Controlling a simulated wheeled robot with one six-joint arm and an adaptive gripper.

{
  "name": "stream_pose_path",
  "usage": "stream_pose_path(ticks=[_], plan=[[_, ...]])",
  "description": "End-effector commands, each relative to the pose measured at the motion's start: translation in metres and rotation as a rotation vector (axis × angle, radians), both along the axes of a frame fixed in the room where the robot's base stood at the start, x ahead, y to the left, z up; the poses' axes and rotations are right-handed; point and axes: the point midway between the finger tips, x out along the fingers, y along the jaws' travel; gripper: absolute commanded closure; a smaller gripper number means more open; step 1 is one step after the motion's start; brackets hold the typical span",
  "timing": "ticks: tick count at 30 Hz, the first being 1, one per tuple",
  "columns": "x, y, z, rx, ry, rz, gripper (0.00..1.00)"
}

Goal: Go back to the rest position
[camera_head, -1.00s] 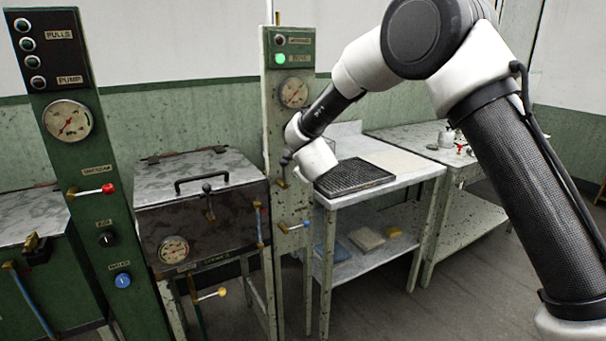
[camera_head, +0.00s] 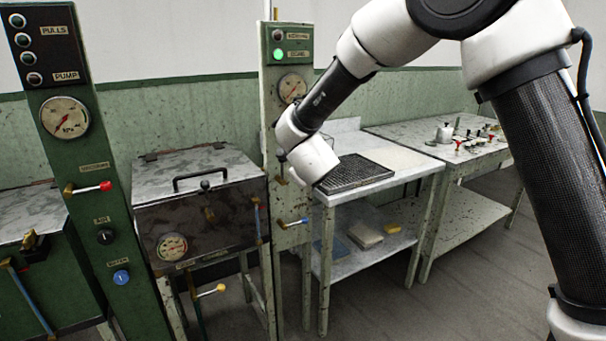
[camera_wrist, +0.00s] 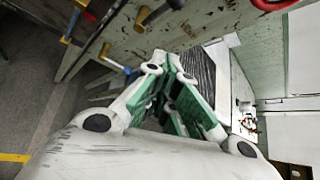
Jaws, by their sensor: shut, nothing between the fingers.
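My gripper (camera_wrist: 170,75) shows in the wrist view with its green-padded fingers together and nothing between them. In the head view my arm reaches down from the upper right. Its white wrist is in front of the green gauge post and the near left corner of the white table, and the fingers are mostly hidden there. In the wrist view the fingers point toward the dark ribbed mat (camera_wrist: 197,75) and the table edge; I cannot tell the gap between them.
The post (camera_head: 272,120) has a lit green lamp. A lidded basin (camera_head: 200,210) stands left of it, beside a control panel (camera_head: 75,160) with projecting levers. The mat (camera_head: 354,174) lies on the white table (camera_head: 405,177). A second table (camera_head: 400,134) holds small items behind. Floor shows in front.

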Motion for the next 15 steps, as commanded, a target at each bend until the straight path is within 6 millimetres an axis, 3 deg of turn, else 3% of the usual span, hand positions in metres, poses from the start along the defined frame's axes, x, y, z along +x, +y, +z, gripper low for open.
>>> stream_pose_path(ticks=[5, 8, 10, 12, 15], plan=[[-0.006, 0.011, -0.006, -0.099, 0.006, 0.119, 1.0], [-0.023, 0.029, -0.022, -0.253, 0.018, 0.365, 1.0], [-0.048, 0.035, -0.043, -0.393, 0.031, 0.598, 1.0], [-0.077, 0.035, -0.048, -0.521, 0.018, 0.837, 1.0], [-0.115, 0.01, -0.041, -0.691, -0.021, 1.157, 1.0]])
